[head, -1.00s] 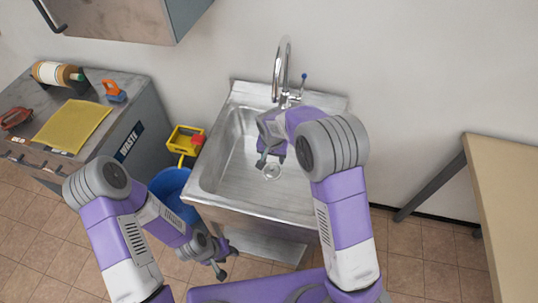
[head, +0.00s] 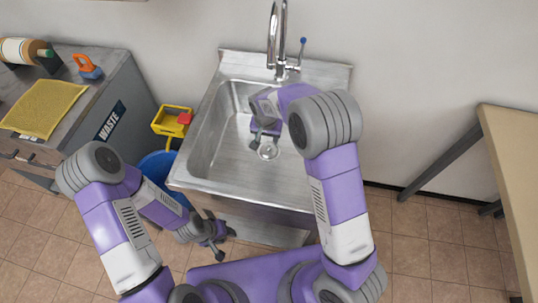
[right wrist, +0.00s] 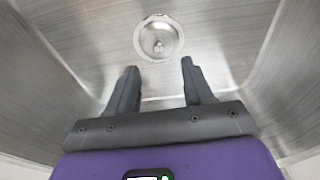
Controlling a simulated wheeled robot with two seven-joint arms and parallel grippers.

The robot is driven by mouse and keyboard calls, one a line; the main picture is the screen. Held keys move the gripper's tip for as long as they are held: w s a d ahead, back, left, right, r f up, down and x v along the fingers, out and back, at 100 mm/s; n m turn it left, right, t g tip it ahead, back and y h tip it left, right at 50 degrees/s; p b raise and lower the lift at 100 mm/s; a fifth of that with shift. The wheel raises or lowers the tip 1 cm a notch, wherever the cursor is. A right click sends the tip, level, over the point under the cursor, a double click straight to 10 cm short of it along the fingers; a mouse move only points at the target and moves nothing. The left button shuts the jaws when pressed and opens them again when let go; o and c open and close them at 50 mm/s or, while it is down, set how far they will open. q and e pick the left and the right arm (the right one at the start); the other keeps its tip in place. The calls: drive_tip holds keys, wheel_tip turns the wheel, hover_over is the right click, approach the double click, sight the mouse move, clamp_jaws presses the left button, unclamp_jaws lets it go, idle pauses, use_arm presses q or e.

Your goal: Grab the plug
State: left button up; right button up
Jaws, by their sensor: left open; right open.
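The metal sink (head: 225,165) stands against the wall in the head view. At its bottom is a round drain (head: 268,151) with a small metal plug-like piece (right wrist: 159,46) in its middle, seen in the right wrist view. I cannot tell whether this piece is loose. My right gripper (head: 264,139) is down inside the basin, open and empty. In the right wrist view its fingertips (right wrist: 159,66) are apart, with the drain beyond them, between their lines. My left gripper (head: 223,244) hangs open and empty below the sink's front left corner.
A faucet (head: 272,40) with a blue-tipped lever rises behind the basin. The basin walls surround my right gripper. Left are a blue bucket (head: 160,168) with a yellow wringer (head: 170,122) and a waste counter (head: 115,90). A table (head: 510,150) stands at right.

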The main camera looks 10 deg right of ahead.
sight(269, 147)
drive_tip(key=f+b, duration=0.1)
drive_tip(key=f, duration=0.1)
drive_tip(key=w+f+b, duration=0.1)
drive_tip(key=f, duration=0.2)
drive_tip(key=d+f+b, duration=0.1)
drive_tip(key=f, duration=0.2)
drive_tip(key=shift+w, duration=0.25)
drive_tip(key=shift+a+r, duration=0.1)
clamp_jaws()
